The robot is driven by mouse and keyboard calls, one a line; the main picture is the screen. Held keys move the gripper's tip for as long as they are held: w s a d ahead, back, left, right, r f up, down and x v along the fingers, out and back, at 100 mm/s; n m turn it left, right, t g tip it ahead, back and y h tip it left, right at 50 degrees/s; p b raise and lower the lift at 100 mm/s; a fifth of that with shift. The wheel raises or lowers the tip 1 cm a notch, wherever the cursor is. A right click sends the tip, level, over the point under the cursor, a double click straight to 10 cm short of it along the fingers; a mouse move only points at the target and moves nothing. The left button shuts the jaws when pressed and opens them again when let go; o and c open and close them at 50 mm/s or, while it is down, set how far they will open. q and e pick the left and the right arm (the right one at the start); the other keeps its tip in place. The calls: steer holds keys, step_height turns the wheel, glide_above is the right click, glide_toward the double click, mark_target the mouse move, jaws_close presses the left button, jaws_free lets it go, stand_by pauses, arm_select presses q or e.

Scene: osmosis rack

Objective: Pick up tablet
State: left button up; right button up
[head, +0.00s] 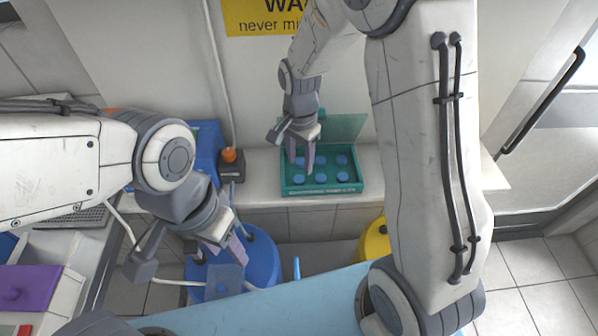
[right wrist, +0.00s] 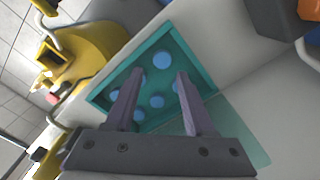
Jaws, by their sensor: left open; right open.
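A teal open box (head: 350,186) holds several round blue tablets (head: 342,177) in rows on the white counter. Its clear teal lid (head: 345,127) stands raised at the back. My right gripper (head: 302,168) points down over the left part of the box, open, with nothing held. In the right wrist view its fingers (right wrist: 159,76) are apart above the box (right wrist: 205,80), with one tablet (right wrist: 162,60) just beyond the fingertips. I cannot tell the exact height of the tips. My left gripper (head: 238,258) is open and empty, in front of the blue barrel, away from the box.
A blue barrel (head: 262,262) and a yellow one (head: 374,243) stand below the counter front. A black box with an orange knob (head: 229,156) sits left of the teal box. The counter (head: 430,175) right of the box is clear. A purple-lidded container (head: 28,287) is at lower left.

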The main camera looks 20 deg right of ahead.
mark_target(299, 179)
steer(key=shift+a+f, duration=0.1)
steer(key=shift+f, duration=0.6)
steer(key=shift+f+p, duration=0.3)
steer(key=shift+p, duration=0.05)
step_height(299, 179, down, 3)
steer(key=shift+w+f+p, duration=0.15)
steer(key=shift+p, duration=0.55)
steer(key=shift+f, duration=0.65)
jaws_close()
steer(key=shift+r, duration=0.2)
